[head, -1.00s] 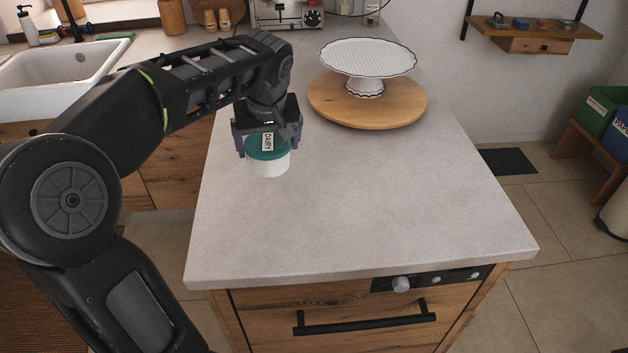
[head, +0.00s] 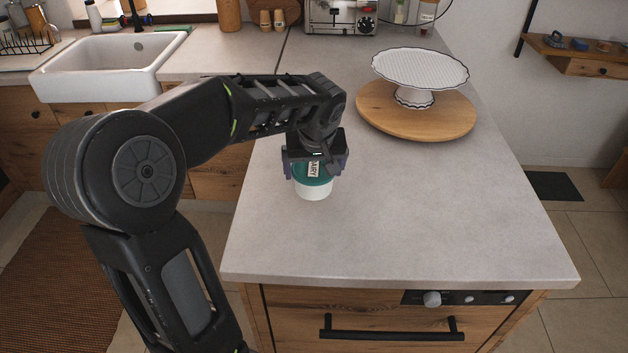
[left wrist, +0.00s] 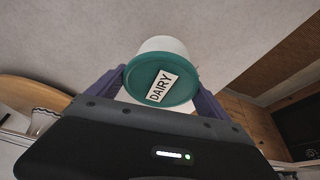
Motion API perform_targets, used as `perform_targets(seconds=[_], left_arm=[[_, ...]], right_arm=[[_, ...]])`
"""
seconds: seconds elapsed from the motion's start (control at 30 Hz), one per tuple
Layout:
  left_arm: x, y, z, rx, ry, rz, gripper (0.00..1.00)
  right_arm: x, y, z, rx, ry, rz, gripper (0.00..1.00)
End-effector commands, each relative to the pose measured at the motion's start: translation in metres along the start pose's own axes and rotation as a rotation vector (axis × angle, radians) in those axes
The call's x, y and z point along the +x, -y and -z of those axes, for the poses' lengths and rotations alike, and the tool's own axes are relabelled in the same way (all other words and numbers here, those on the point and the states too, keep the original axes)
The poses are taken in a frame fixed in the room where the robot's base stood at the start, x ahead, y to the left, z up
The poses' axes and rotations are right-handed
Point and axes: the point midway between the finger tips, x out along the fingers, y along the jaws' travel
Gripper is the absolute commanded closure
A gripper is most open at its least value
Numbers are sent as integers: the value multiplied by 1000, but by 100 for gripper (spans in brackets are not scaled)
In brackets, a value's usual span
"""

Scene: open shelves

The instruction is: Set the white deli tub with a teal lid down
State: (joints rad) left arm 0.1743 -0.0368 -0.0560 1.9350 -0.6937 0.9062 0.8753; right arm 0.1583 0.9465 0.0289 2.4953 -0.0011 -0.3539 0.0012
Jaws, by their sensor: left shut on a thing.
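The white deli tub with a teal lid (head: 314,191) is upright at the left part of the grey countertop (head: 400,215). Its lid has a white "DAIRY" label. My left gripper (head: 316,173) comes from above and is shut on the tub, with a purple finger at each side of it. The left wrist view shows the teal lid (left wrist: 150,92) between the fingers of the gripper (left wrist: 155,90). I cannot tell whether the tub's base touches the counter. My right gripper is not in view.
A white cake stand (head: 421,71) stands on a round wooden board (head: 450,120) behind and right of the tub. A toaster (head: 340,17) is at the back. A white sink (head: 110,70) is at the left. The counter's front and right parts are clear.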

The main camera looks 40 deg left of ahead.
Motion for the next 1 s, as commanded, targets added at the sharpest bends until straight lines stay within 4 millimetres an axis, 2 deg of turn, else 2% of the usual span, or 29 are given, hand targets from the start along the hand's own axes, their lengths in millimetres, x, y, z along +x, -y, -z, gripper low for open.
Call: perform_targets(seconds=[0.13,0.4,0.8,0.83,0.93,1.0], left_arm=[[4,0,-2,0,1,1,67],[33,0,-14,0,1,0,67],[38,0,-16,0,-1,-1,67],[37,0,-16,0,1,0,8],[37,0,-16,0,1,0,0],[37,0,-16,0,1,0,0]], right_arm=[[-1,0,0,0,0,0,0],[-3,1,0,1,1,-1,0],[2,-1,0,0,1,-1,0],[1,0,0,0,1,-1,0],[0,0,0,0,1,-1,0],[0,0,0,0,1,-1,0]])
